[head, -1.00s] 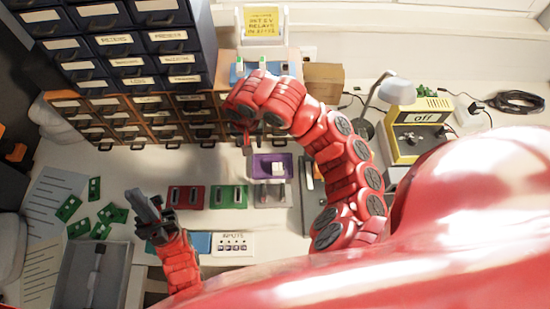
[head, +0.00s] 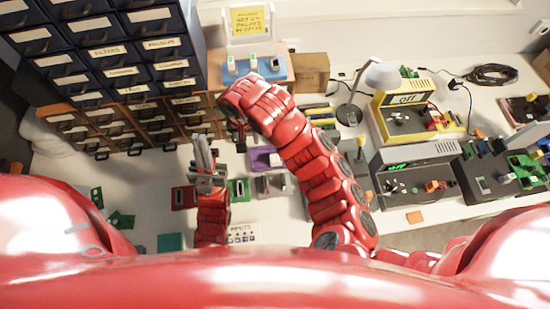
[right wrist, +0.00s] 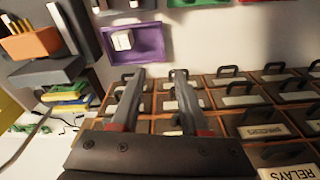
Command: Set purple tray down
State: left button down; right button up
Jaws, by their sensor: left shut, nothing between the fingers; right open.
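The purple tray (head: 260,157) lies on the bench in front of the small drawers, partly hidden by my right arm in the head view. The right wrist view shows the tray (right wrist: 149,42) beyond my fingertips, with a small white block (right wrist: 122,40) in it. My right gripper (right wrist: 159,73) is open and empty, its fingers apart from the tray and over the drawer fronts. In the head view my right gripper (head: 240,142) is small and dark, close to the drawers. My left gripper (head: 201,142) is shut and empty, to the left of the tray.
Red (head: 183,197) and green (head: 238,188) trays are near my left gripper. Drawer cabinets (head: 125,65) stand at the back left. A blue stand (head: 262,70) and cardboard box (head: 308,73) are behind my right arm. Yellow (head: 405,118) and grey (head: 420,160) devices stand right.

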jog(key=f+b, duration=0.2)
jog(key=f, duration=0.1)
jog(key=f+b, duration=0.2)
jog(key=f, duration=0.1)
jog(key=w+f+b, duration=0.1)
jog(key=f, duration=0.3)
jog(key=shift+w+b, duration=0.1)
jog(key=shift+b, duration=0.3)
jog(key=shift+a+f+p, duration=0.15)
jog(key=shift+f+p, duration=0.25)
jog(key=shift+p, duration=0.25)
jog(key=f, duration=0.1)
jog(key=f+p, duration=0.1)
jog(key=shift+w+a+f, duration=0.15)
jog(key=shift+w+f, duration=0.15)
jog(key=shift+f, duration=0.1)
jog(key=shift+w+f, duration=0.1)
jog(key=shift+f, duration=0.6)
grip_shut()
